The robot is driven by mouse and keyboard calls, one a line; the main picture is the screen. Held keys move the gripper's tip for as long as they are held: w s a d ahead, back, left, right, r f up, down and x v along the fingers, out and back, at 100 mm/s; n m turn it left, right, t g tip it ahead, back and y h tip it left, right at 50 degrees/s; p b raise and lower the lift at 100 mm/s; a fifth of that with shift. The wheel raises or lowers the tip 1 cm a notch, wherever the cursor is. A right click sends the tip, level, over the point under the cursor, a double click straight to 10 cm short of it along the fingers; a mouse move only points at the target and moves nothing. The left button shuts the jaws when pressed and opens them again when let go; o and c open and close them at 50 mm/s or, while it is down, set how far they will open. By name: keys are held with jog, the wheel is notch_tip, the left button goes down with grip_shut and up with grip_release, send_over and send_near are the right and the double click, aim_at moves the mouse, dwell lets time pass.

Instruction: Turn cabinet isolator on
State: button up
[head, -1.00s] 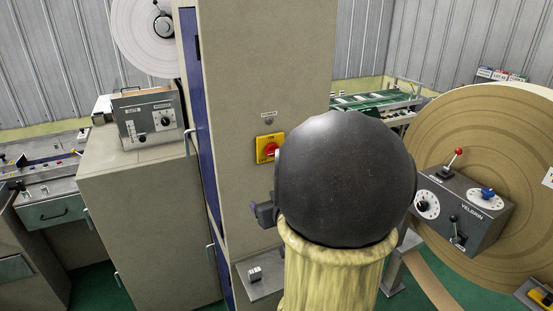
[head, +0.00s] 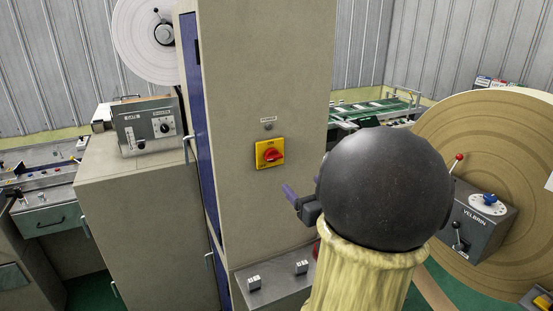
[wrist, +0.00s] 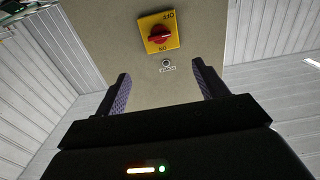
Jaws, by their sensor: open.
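The cabinet isolator (head: 270,153) is a yellow plate with a red rotary handle on the tall beige cabinet's front panel. Its handle lies nearly level, slightly slanted, in the head view. In the wrist view the isolator (wrist: 158,33) appears upside down, with ON lettering at its lower edge and OFF lettering at its top. I cannot tell which mark the handle points to. My gripper (head: 291,194) is open and empty, below and right of the isolator in the head view, apart from it. In the wrist view its two fingers (wrist: 161,72) are spread, with the isolator beyond them.
A small grey indicator (head: 268,126) sits above the isolator under a label. A ledge with switches (head: 272,288) juts out low on the cabinet. A grey control box (head: 478,222) and a large brown roll (head: 530,130) stand right. My arm hides part of the scene.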

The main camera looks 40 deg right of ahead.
aim_at(275, 157)
jog(key=p+x, duration=0.4)
jog(key=x, duration=1.1)
jog(key=shift+w+d+p, duration=0.15)
jog(key=shift+w+p, duration=0.15)
jog(key=shift+w+d, duration=0.2)
jog(key=shift+w, duration=0.35)
jog(key=c, duration=1)
